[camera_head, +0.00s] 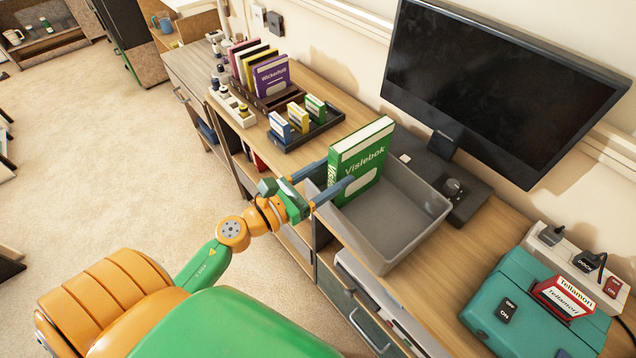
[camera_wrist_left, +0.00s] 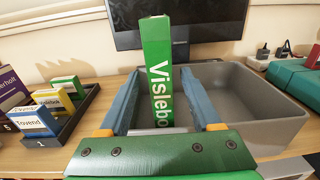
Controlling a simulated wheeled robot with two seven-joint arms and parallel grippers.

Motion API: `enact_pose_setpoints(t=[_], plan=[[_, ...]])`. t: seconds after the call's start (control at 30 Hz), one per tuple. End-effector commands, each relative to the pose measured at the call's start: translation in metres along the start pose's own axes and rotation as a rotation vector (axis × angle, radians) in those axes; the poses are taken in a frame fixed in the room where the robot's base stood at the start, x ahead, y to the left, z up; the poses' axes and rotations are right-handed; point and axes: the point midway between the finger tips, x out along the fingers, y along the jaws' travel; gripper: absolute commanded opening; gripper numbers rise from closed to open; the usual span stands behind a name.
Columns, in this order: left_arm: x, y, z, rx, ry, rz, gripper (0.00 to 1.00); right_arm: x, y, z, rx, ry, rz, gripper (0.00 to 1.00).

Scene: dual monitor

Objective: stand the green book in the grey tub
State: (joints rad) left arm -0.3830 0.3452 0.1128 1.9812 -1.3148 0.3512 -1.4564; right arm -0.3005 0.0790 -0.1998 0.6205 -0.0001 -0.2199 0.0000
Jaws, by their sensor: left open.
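The green book (camera_head: 360,165), labelled "Vislebok", stands upright at the left end of the grey tub (camera_head: 408,232). It appears to be inside the tub, but its lower edge is partly hidden. My left gripper (camera_head: 337,172) is open, with its blue fingers reaching towards the book from the front left. In the left wrist view the book (camera_wrist_left: 158,60) shows between the two spread fingers, with a gap on each side. The tub (camera_wrist_left: 265,110) extends to the right there. My right gripper is not in view.
A dark rack of upright books (camera_head: 270,97) and a dark tray of small boxes (camera_head: 322,133) stand left of the tub. A monitor (camera_head: 490,85) stands behind it. A teal case (camera_head: 530,315) lies to the right. The tub's right part is empty.

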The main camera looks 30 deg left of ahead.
Motion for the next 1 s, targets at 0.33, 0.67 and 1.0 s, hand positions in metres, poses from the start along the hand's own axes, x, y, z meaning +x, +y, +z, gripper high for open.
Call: enact_pose_setpoints(t=[0.33,0.67,1.0], plan=[[-0.043,-0.001,-0.001,0.001,0.000,-0.002,0.65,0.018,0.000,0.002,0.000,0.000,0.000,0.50],[-0.044,-0.001,0.000,0.001,0.000,-0.002,0.65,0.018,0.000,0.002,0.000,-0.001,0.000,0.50],[-0.060,0.070,0.008,-1.026,-0.285,0.491,0.65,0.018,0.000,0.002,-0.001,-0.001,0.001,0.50]])
